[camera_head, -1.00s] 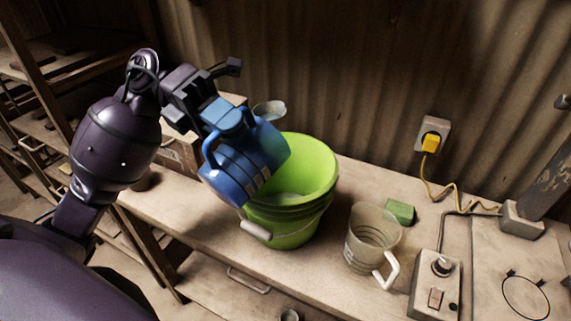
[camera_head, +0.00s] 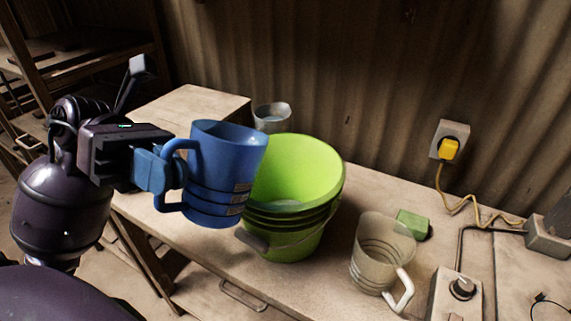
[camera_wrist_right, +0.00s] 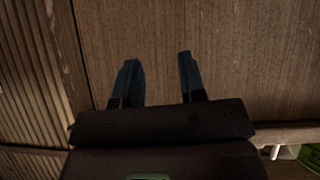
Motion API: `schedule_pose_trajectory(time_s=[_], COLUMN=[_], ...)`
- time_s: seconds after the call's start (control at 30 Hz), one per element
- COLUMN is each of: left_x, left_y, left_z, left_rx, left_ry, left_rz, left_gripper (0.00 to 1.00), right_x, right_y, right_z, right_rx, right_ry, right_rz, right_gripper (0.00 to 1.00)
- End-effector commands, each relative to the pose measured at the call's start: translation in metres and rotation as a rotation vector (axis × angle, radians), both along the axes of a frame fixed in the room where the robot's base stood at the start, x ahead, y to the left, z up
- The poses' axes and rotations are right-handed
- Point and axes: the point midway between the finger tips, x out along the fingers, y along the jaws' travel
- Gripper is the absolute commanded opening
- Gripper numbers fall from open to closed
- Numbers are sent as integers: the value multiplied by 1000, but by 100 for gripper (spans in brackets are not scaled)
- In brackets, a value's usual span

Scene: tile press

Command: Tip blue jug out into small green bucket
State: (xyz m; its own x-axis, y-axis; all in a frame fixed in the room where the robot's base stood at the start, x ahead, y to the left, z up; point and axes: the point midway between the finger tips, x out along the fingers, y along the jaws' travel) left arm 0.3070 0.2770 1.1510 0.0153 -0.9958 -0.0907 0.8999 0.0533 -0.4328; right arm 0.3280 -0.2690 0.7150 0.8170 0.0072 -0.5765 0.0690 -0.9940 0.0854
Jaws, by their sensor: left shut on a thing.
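The blue jug (camera_head: 225,165) is held nearly upright in the head view, just left of and in front of the small green bucket (camera_head: 295,180), overlapping its left rim in the picture. My left gripper (camera_head: 165,170) is shut on the jug on its handle side.
A clear jug (camera_head: 381,255) with a white handle stands right of the bucket, beside a green block (camera_head: 412,225). A grey cup (camera_head: 272,117) stands behind the bucket, near a box (camera_head: 195,105). A switch box (camera_head: 455,293) and yellow plug (camera_head: 449,149) are at right.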

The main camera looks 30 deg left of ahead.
Motion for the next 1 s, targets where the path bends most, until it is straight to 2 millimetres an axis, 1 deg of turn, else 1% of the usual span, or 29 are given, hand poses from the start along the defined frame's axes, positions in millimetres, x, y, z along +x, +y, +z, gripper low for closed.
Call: schedule_pose_trajectory(time_s=[0.03, 0.2, 0.3, 0.53, 0.73, 0.87, 1.0], left_x=[-5, -15, -19, -29, -32, -35, -37], left_y=[1, 2, 3, 4, 5, 6, 6], left_z=[4, 0, -11, -31, -55, -68, -78], left_rx=[-9, -25, -33, -51, -63, -68, -73], left_ry=[-32, -125, -172, -289, -354, -395, -431], left_rz=[2, 3, 3, 4, 4, 3, 3], left_gripper=[0, 0, 0, 0, 0, 0, 0], right_x=[3, 0, -5, -8, -12, -10, -6], right_y=[0, -2, -2, -1, 0, 0, 1], right_z=[9, 12, 3, 1, -11, -15, -12], right_rx=[0, -1, 0, 5, 7, 6, 4], right_ry=[-14, -13, 3, 7, 29, 33, 21], right_rz=[0, -5, -8, -15, -15, -11, -4], right_gripper=[37, 37, 37, 37, 37, 37, 37])
